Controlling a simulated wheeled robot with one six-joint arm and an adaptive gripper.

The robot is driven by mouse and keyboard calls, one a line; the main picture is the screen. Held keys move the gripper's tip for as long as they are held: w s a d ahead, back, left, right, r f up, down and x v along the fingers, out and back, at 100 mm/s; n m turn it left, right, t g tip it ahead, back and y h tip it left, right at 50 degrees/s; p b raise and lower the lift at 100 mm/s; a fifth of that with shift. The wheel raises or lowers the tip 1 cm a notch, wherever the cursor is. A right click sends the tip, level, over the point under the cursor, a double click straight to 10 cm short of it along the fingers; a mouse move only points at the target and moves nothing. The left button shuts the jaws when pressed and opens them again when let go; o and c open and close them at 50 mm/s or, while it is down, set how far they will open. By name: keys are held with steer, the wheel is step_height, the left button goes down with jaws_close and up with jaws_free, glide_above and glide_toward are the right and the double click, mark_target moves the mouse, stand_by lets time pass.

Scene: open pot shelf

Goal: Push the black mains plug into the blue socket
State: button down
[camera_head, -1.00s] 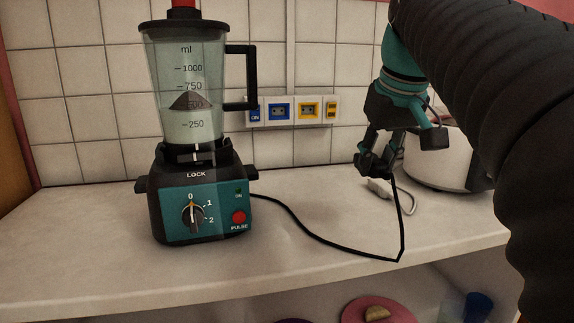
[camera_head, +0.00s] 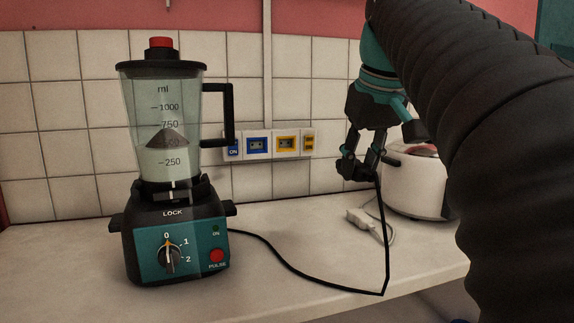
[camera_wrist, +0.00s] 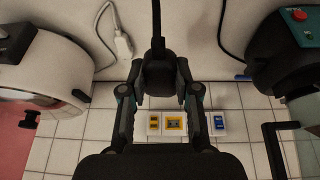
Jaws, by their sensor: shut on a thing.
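My gripper (camera_head: 360,168) is shut on the black mains plug (camera_wrist: 158,74) and holds it in the air above the counter, right of the wall sockets in the head view. In the wrist view the plug sits between both fingers (camera_wrist: 158,88); in the head view the fingers mostly hide it. Its black cable hangs down and runs to the blender. The blue socket (camera_head: 258,145) is on the white wall panel, left of a yellow-framed socket (camera_head: 287,144).
The blender (camera_head: 170,220) stands left, its handle near the blue ON switch (camera_head: 233,149). A yellow switch (camera_head: 309,143) ends the panel. A white plug (camera_head: 362,217) with a cable lies on the counter beside a white appliance (camera_head: 415,180). The counter's middle is clear except for cable.

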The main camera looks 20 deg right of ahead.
steer(key=w+a, duration=0.5)
steer(key=w, duration=0.5)
steer(key=w+a, duration=0.5)
steer(key=w, duration=0.5)
steer(key=shift+w, duration=0.3)
stand_by(1.2)
steer(key=shift+a+f, duration=0.1)
stand_by(0.4)
steer(key=shift+a+f, duration=0.2)
steer(key=shift+w+r, duration=0.1)
stand_by(0.7)
steer(key=shift+w, duration=0.9)
steer(key=shift+s, duration=0.1)
stand_by(1.3)
